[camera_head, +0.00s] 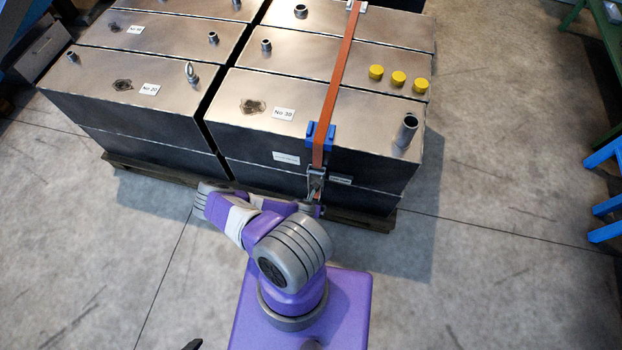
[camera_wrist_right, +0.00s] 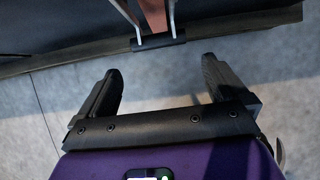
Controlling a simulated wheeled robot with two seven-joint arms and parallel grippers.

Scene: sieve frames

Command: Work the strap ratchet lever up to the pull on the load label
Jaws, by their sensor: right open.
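An orange strap (camera_head: 339,75) runs over the metal tanks and down the front of the near right one, across a blue corner guard (camera_head: 320,136). Its metal ratchet (camera_head: 315,183) hangs on that front face. In the right wrist view, the lever's dark crossbar (camera_wrist_right: 158,43) joins two metal arms. My right gripper (camera_wrist_right: 164,82) is open and empty, its fingertips short of the bar. In the head view my arm mostly hides it. A dark tip at the bottom edge may be my left gripper (camera_head: 193,344).
The tanks stand on a wooden pallet (camera_head: 362,220) that juts out low at the front. Another white label (camera_head: 286,158) is on the same tank face. Blue supports (camera_head: 604,205) stand at the right edge. The concrete floor right of the tanks is clear.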

